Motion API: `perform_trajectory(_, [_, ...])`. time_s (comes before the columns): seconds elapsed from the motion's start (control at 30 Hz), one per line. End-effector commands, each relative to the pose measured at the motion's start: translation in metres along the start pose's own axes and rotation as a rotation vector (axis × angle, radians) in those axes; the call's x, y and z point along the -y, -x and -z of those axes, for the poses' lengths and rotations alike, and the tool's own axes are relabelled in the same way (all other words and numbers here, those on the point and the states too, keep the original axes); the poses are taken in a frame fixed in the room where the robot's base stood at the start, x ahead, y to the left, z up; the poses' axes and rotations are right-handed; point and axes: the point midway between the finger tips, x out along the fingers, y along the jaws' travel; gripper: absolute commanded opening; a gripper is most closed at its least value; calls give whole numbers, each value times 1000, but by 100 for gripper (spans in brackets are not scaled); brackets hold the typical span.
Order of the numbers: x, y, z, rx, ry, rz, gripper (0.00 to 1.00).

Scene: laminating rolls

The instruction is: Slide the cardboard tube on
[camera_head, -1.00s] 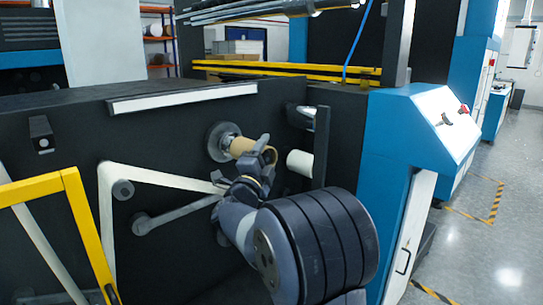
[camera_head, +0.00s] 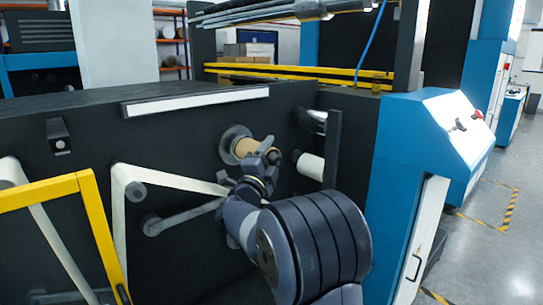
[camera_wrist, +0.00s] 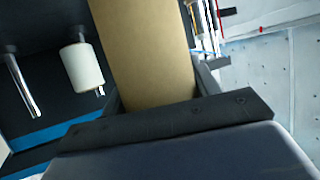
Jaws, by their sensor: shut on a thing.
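The tan cardboard tube (camera_head: 245,148) sits around the spindle on the dark machine panel, its far end close to the round grey flange (camera_head: 228,138). The spindle itself is now hidden by the tube. My gripper (camera_head: 265,163) is shut on the tube near its outer end. In the wrist view the tube (camera_wrist: 145,50) fills the middle, between the two fingers of my gripper (camera_wrist: 158,92).
A white roller (camera_head: 310,166) juts from the panel just right of my gripper; it also shows in the wrist view (camera_wrist: 82,67). A white web (camera_head: 175,181) runs over rollers at left. A yellow frame (camera_head: 50,190) stands at far left. A blue cabinet (camera_head: 395,150) is at right.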

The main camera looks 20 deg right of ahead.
Motion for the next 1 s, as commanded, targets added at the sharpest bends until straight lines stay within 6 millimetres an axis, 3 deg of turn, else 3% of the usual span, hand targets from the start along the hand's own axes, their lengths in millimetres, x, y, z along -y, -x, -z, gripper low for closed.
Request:
perform_trajectory(0.07, [0, 0, 0, 0, 0, 0, 31])
perform_trajectory(0.1, [0, 0, 0, 0, 0, 0, 60])
perform_trajectory(0.4, [0, 0, 0, 0, 0, 0, 83])
perform_trajectory(0.73, [0, 9, 0, 1, -1, 0, 83])
perform_trajectory(1.0, [-1, 61, -1, 4, -1, 0, 83])
